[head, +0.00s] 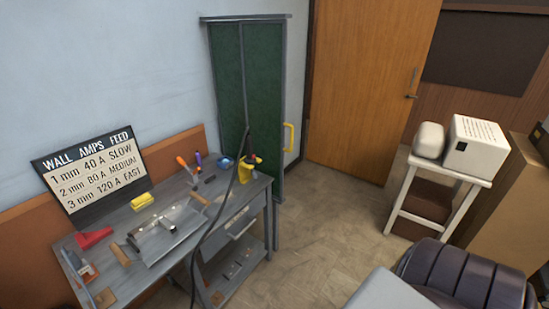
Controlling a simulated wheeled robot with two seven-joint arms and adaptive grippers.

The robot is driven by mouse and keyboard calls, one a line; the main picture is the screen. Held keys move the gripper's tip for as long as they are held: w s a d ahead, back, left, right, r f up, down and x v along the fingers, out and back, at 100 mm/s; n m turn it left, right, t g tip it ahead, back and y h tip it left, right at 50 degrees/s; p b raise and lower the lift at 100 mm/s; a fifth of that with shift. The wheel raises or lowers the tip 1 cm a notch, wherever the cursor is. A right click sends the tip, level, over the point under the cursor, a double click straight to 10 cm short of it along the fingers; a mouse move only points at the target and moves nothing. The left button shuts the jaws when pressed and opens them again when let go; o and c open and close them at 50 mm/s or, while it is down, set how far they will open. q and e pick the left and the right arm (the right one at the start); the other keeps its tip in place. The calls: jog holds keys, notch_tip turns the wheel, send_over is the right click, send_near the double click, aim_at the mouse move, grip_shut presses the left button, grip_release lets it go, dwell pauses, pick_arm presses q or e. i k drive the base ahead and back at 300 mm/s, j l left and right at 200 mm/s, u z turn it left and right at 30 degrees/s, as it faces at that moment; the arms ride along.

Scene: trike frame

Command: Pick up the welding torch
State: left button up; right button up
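What looks like the welding torch (247,160) is at the right end of the grey workbench (228,208), upright by a small yellow and dark object. A dark cable (215,222) runs from it across the bench and down past the front edge. The torch is small here, and I cannot tell its handle from its holder. Neither of my grippers shows in the head view.
The bench holds a grey metal workpiece (165,232), a yellow block (141,201), a red piece (93,237) and several hand tools. A sign (90,175) stands behind. A white stand (448,176) is right; a dark padded seat (465,272) is near. Floor (310,235) lies clear between.

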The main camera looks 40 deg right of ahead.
aim_at(248, 160)
jog(key=z, duration=1.1)
